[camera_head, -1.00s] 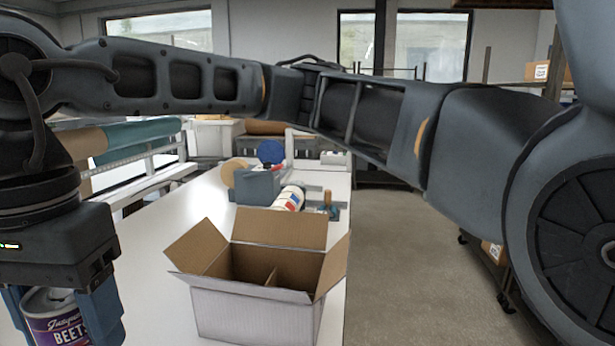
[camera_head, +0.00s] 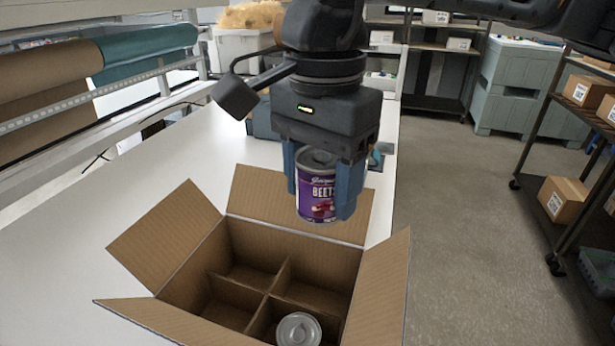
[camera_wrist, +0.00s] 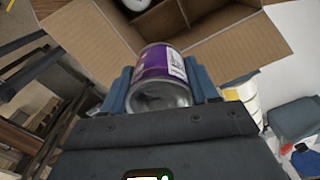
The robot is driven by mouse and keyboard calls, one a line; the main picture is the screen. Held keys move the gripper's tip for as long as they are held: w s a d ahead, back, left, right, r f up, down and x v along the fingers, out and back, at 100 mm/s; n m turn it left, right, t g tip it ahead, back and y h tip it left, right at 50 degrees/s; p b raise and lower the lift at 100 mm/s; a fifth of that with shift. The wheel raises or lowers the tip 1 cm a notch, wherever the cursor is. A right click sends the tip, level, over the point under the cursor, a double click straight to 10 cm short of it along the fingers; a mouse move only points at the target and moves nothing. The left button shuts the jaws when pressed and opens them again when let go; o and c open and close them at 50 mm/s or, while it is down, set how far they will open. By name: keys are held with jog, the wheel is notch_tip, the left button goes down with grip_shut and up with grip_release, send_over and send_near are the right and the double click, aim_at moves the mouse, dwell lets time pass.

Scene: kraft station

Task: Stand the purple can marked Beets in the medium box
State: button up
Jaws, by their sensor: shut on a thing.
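The purple can marked Beets (camera_head: 316,190) is held upright between the blue fingers of my gripper (camera_head: 322,186) in the head view. My gripper is shut on the can above the far side of the open box. The can also shows between the fingers in the wrist view (camera_wrist: 162,76). The cardboard box (camera_head: 172,308) stands on the table with its flaps open and dividers making several compartments. A can with a plain silver lid (camera_head: 298,330) stands in a near compartment. The other compartments that show look empty.
The box's far flap (camera_head: 300,205) stands up just behind and below the held can, and the side flaps spread outward. The white table (camera_head: 60,245) is clear to the left. A grey object (camera_head: 262,122) sits behind my gripper. Shelves with boxes (camera_head: 565,200) stand at the right.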

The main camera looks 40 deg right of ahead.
notch_tip(320, 180, down, 16)
jog(key=b, duration=1.4)
jog(key=shift+a+f, duration=0.1)
jog(key=shift+f, duration=0.15)
dwell(0.3)
jog(key=o, duration=1.2)
jog(key=shift+r+p, duration=3.4)
jog(key=shift+r, duration=4.65)
